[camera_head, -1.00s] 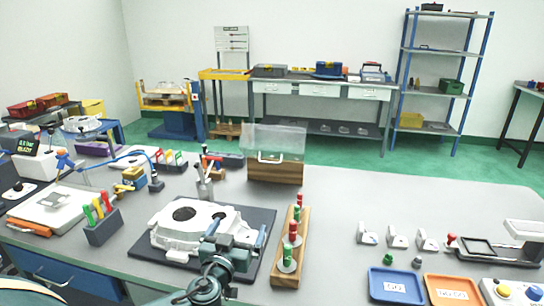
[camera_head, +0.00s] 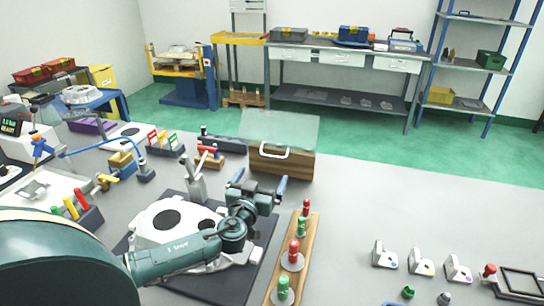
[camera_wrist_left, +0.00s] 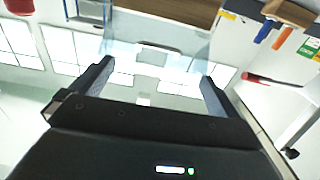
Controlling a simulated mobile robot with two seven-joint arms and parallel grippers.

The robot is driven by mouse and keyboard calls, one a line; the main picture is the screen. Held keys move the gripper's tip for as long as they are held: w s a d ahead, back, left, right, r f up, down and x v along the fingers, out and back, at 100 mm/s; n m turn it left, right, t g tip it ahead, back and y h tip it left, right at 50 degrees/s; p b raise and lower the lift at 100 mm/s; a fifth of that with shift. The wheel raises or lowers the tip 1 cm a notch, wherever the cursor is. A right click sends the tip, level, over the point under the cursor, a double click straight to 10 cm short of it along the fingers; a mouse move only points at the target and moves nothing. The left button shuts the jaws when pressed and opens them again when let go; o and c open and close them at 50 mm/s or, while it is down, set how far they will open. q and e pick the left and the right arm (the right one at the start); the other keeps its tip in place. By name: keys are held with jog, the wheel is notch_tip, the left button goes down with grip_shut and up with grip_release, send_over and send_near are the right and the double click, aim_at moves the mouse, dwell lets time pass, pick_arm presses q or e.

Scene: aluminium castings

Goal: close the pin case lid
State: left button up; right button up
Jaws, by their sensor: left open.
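The pin case (camera_head: 282,163) is a wooden box at the back of the grey table in the head view. Its clear lid (camera_head: 285,124) stands raised above the box, with a white bar handle (camera_head: 274,154) at its near side. The exact lid angle is hard to tell. My left gripper (camera_head: 260,181) is open and empty, just in front of the case. In the left wrist view, the clear lid (camera_wrist_left: 180,45) lies beyond and between the spread fingers of my left gripper (camera_wrist_left: 156,73), with brown wood behind it. My right gripper is not in view.
A white casting (camera_head: 165,220) on a dark mat lies under my left arm. A wooden rack (camera_head: 309,235) with red and green pins stands right of the mat. A grey cup (camera_head: 196,187) with tools is left of the gripper. The table right of the case is clear.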

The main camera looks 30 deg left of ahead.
aim_at(272, 157)
pick_arm(q)
jog(key=p+x, duration=0.1)
jog(key=x, duration=0.8)
jog(key=shift+w+a, duration=0.1)
jog(key=shift+w, duration=0.25)
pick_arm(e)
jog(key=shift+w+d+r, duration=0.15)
pick_arm(q)
jog(key=shift+c, duration=0.2)
jog(key=c, duration=1.2)
jog(key=shift+c, duration=0.3)
jog(key=shift+w+a+r, duration=0.1)
jog(key=shift+r, duration=0.3)
